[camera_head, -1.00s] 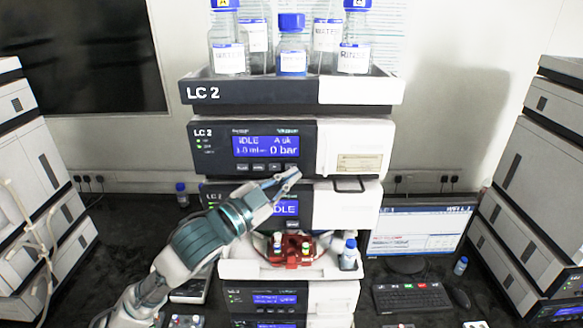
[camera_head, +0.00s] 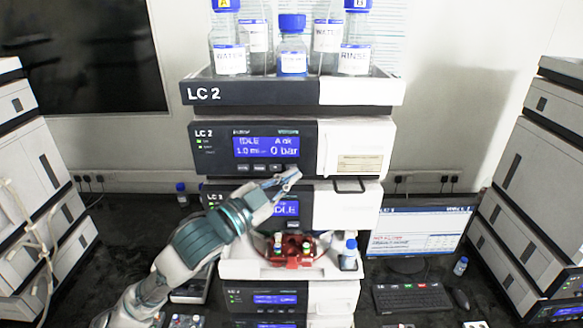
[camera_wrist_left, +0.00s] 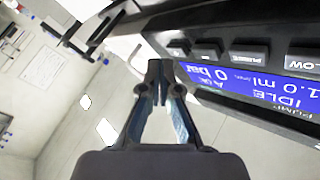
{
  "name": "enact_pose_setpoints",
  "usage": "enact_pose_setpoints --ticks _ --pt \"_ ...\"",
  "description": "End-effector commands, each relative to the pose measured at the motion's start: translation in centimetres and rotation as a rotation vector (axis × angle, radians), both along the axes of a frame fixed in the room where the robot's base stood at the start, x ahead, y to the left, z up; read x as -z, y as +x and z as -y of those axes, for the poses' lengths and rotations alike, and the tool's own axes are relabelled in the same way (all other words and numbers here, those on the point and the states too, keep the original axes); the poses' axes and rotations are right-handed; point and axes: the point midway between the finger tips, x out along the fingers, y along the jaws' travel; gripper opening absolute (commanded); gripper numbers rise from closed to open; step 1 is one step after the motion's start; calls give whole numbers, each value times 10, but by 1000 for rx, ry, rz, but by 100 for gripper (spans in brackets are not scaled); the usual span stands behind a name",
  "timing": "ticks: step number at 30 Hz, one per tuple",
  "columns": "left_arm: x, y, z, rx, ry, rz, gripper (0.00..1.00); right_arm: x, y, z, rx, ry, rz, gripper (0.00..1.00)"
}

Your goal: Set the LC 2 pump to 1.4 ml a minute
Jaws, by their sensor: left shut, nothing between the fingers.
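The LC 2 pump (camera_head: 217,160) is the upper module under the bottle tray. Its blue display (camera_head: 266,147) reads IDLE, 1.0 ml and 0 bar; the display also shows in the left wrist view (camera_wrist_left: 270,82), turned over. A row of buttons (camera_head: 258,168) runs under the display, and some of them show close up in the left wrist view (camera_wrist_left: 249,56). My left gripper (camera_head: 295,174) is shut and empty, its tips just below the right end of the button row. In the left wrist view its fingertips (camera_wrist_left: 158,85) are beside the buttons; contact cannot be told. My right gripper is not in view.
A tray labelled LC 2 (camera_head: 255,92) with several bottles stands on top. Below the pump, an open drawer holds a red vial rack (camera_head: 291,258) and a small bottle (camera_head: 349,256). A monitor (camera_head: 418,232) and keyboard (camera_head: 411,297) are at right. Other stacks stand at both sides.

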Motion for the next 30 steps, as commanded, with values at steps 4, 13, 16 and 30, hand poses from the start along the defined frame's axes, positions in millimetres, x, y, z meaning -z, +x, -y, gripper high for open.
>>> enact_pose_setpoints --ticks 4,13,16,30 --pt "-2 5 0 0 0 -1 0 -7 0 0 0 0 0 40" --pt "-1 5 0 0 0 0 0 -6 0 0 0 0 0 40" --pt "-1 5 0 0 0 0 0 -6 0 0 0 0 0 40" --pt "-2 11 0 -1 1 -1 0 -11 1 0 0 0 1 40"
